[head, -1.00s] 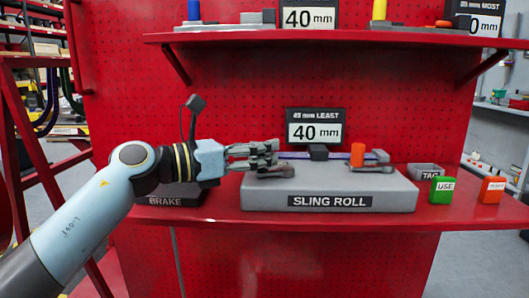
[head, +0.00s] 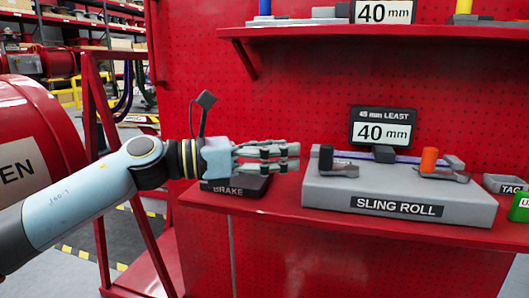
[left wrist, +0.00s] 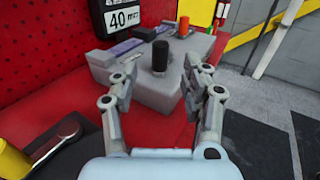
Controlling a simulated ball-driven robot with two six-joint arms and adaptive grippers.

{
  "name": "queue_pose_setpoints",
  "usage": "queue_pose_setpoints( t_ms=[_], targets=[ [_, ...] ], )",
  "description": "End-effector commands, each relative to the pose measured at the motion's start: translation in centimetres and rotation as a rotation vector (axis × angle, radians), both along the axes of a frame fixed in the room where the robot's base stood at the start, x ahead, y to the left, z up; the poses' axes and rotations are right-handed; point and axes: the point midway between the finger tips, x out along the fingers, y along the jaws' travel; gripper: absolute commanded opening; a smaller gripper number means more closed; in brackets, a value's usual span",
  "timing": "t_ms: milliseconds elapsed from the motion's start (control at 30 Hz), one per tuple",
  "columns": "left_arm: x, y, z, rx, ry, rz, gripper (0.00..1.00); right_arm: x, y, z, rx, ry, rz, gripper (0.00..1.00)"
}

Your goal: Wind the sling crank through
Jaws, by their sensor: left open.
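The sling roll (head: 400,205) is a grey block on the red bench, with a blue-purple sling along its top. A black upright knob (head: 326,158) stands at its left end and an orange knob (head: 429,160) near its right end. My left gripper (head: 297,150) is open and empty, pointing right, just left of the black knob. In the left wrist view the black knob (left wrist: 160,55) stands ahead between the two spread fingers of my left gripper (left wrist: 167,82), with no visible contact. The orange knob (left wrist: 184,20) is farther off. My right gripper is not in view.
A gauge sign reading 40 mm (head: 383,130) stands behind the sling roll. The dark BRAKE block (head: 236,189) is below my left gripper. A TAG tray (head: 505,184) and a green block (head: 523,205) are at right. A red shelf (head: 330,29) hangs above.

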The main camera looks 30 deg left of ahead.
Motion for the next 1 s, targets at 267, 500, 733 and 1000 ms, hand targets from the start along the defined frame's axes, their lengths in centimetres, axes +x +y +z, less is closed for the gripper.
queue_pose_setpoints(
  t_ms=[267, 500, 733, 1000],
  targets=[
    [-2.0, 1.9, 0.0, 0.001, 0.001, 0.000, 0.47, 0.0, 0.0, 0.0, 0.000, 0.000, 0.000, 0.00],
    [-2.2, 2.1, 0.0, 0.000, 0.000, 0.001, 0.47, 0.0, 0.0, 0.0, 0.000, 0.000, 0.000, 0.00],
    [-2.2, 2.1, 0.0, 0.000, 0.000, 0.001, 0.47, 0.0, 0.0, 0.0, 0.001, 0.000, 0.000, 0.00],
    [-2.2, 2.0, 0.0, 0.000, 0.000, 0.001, 0.47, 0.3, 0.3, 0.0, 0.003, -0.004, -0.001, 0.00]
  ],
)
